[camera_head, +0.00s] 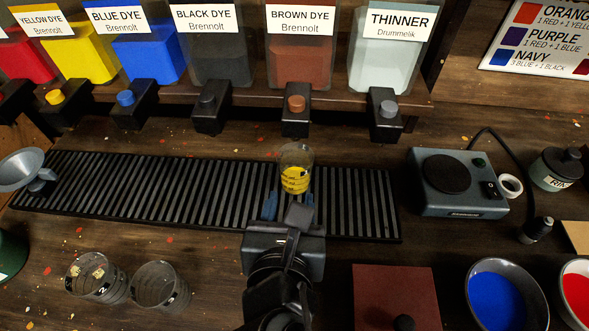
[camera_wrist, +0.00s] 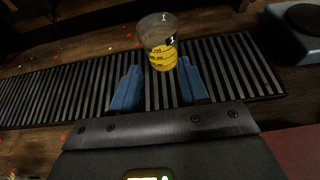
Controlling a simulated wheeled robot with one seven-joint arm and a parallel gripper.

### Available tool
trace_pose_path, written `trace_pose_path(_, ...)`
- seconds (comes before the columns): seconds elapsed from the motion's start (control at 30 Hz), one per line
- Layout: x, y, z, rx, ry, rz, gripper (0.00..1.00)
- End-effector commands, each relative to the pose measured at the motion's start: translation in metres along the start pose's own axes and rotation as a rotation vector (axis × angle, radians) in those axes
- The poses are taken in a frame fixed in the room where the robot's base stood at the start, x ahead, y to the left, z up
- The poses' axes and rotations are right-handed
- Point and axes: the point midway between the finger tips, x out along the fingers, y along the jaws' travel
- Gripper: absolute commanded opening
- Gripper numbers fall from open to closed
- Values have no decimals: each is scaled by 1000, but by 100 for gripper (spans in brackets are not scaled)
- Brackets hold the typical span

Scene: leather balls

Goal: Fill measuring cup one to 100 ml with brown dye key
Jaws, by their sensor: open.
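The brown dye key (camera_head: 296,103) is a round brown button on the black tap under the brown dye tank (camera_head: 300,62). My gripper (camera_head: 289,205) is open, its blue fingers low over the grate just in front of the cup; the wrist view shows both fingers (camera_wrist: 160,88) apart with nothing clamped.
Black dye (camera_head: 208,60) and thinner (camera_head: 385,65) tanks flank the brown one. Two cups (camera_head: 160,287) stand front left, one marked 2. A hot plate (camera_head: 458,182) is right of the grate. A bowl of blue (camera_head: 506,296) is front right. The grate's left part is mostly clear.

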Motion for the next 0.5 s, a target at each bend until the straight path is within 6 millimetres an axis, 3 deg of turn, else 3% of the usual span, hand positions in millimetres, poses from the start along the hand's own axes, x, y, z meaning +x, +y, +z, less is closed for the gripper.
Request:
trace_pose_path(0.07,0,0,0,0,0,0,36)
trace_pose_path(0.43,0,0,0,0,0,0,1)
trace_pose_path(0.5,0,0,0,0,0,0,0)
